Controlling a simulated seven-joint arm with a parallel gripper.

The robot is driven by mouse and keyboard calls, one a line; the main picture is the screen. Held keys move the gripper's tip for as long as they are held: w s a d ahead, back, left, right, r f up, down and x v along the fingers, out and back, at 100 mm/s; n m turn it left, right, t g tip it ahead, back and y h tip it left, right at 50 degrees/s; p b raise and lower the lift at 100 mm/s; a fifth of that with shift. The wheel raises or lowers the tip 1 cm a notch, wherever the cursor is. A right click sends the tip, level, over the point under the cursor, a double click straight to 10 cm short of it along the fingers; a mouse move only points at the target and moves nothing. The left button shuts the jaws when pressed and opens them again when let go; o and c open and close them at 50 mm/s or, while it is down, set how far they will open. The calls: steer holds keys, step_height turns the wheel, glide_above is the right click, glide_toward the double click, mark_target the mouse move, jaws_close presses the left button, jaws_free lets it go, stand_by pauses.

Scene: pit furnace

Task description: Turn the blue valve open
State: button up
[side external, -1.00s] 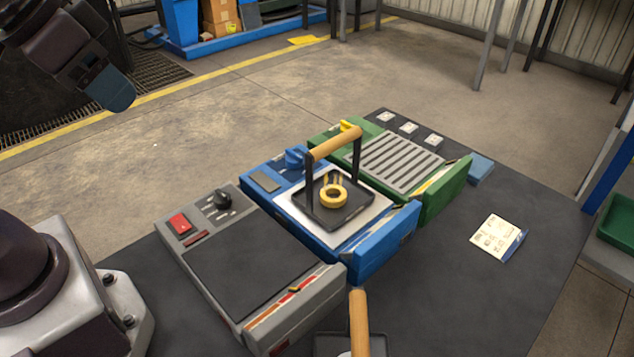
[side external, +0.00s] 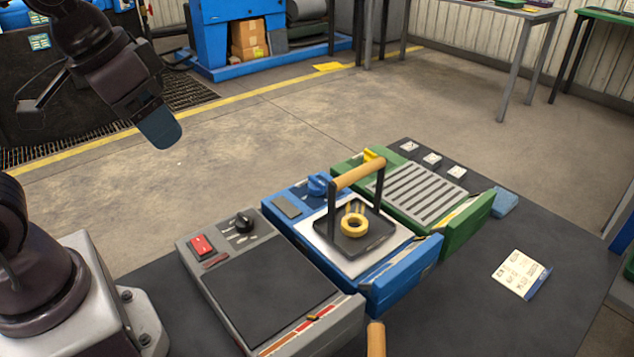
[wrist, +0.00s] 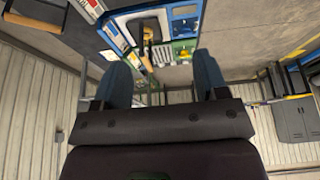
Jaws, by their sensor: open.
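The blue valve (side external: 318,185) is a small blue knob at the back of the blue unit (side external: 405,280), which stands between a grey unit and a green unit on the dark table. My gripper (side external: 160,130) hangs in the air at the upper left, well apart from the valve and over the floor beyond the table. Its blue fingers also show in the wrist view (wrist: 161,80), spread apart with nothing between them.
A black tray (side external: 378,245) with a wooden handle and a yellow ring sits on the blue unit, close to the valve. The grey unit (side external: 270,285) has a red switch and black knob. The green unit (side external: 465,230) has a grille and yellow knob. A paper card (side external: 518,272) lies right.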

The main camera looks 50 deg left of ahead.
steer(key=w+a+f+n+g, duration=0.1)
steer(key=w+f+n+g, duration=0.1)
steer(key=w, duration=0.5)
steer(key=w+a+f+n+g, duration=0.1)
steer(key=w+f, duration=0.2)
steer(key=w, duration=0.3)
steer(key=n+g, duration=0.1)
steer(key=n, duration=1.1)
glide_toward(318, 181)
step_height(318, 181, down, 10)
steer(key=shift+w+f, duration=0.15)
steer(key=shift+f, duration=0.1)
steer(key=c, duration=0.9)
